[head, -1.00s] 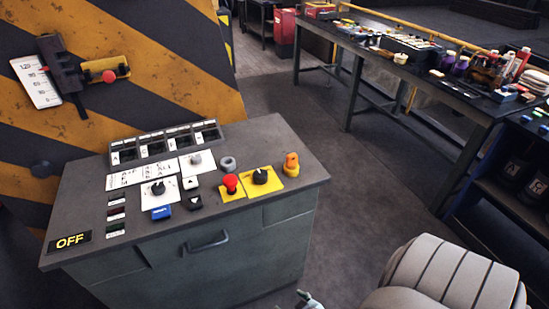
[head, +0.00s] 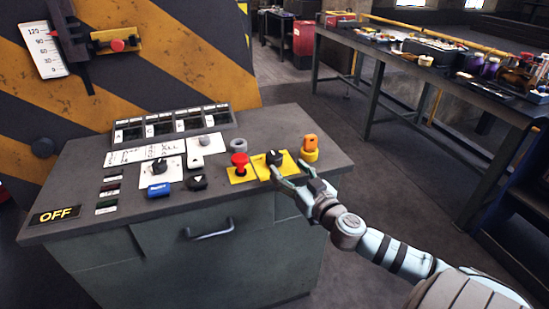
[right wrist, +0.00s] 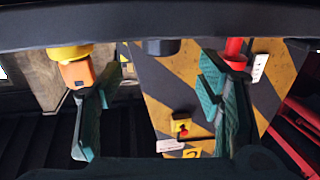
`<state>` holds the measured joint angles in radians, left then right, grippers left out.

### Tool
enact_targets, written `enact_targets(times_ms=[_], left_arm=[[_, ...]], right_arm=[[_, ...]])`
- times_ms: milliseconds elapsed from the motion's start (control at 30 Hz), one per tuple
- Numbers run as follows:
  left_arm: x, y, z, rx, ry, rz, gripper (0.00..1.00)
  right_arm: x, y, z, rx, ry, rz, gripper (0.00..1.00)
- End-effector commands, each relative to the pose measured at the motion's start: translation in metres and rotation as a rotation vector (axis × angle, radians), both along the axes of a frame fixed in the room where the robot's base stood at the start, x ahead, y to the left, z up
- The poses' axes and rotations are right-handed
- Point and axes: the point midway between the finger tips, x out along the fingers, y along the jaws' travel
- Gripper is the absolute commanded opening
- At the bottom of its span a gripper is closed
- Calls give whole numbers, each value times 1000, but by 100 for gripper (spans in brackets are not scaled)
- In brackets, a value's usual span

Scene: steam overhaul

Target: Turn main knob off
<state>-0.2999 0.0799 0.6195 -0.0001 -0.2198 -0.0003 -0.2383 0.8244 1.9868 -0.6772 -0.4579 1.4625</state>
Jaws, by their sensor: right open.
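The main knob (head: 273,158) is a black rotary knob on a yellow plate at the right part of the console top. My right gripper (head: 289,174) is open with its two fingers reaching toward the knob from the front right. In the right wrist view, the open fingers (right wrist: 160,90) stand apart, and the dark knob (right wrist: 161,47) shows between them near the top, partly cut by a dark edge. I cannot tell whether either finger touches it. A black sign (head: 55,215) at the console's left corner reads OFF. My left gripper is not in view.
A red mushroom button (head: 239,160) stands just left of the knob. An orange and yellow control (head: 310,147) stands just right of it. Other knobs and buttons crowd the console's left. A cluttered workbench (head: 440,85) is at the right, with floor between.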

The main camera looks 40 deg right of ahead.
Motion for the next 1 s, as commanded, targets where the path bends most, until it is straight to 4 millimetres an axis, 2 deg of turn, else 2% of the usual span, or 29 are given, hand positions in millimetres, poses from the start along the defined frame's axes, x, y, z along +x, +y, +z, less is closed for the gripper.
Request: enact_targets(times_ms=[100, 300, 467, 700, 767, 1000], left_arm=[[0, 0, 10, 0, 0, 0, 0], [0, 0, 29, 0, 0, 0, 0], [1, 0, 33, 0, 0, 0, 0], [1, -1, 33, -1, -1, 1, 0], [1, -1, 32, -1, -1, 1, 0], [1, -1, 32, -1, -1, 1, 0]], right_arm=[[30, -4, 4, 9, -5, -3, 61], [68, -12, 4, 3, 3, -2, 61], [81, -13, 2, 1, 3, 0, 61], [83, -13, 0, -2, 3, 1, 61], [83, -13, 0, -2, 3, 1, 54], [83, -13, 0, -2, 3, 1, 16]])
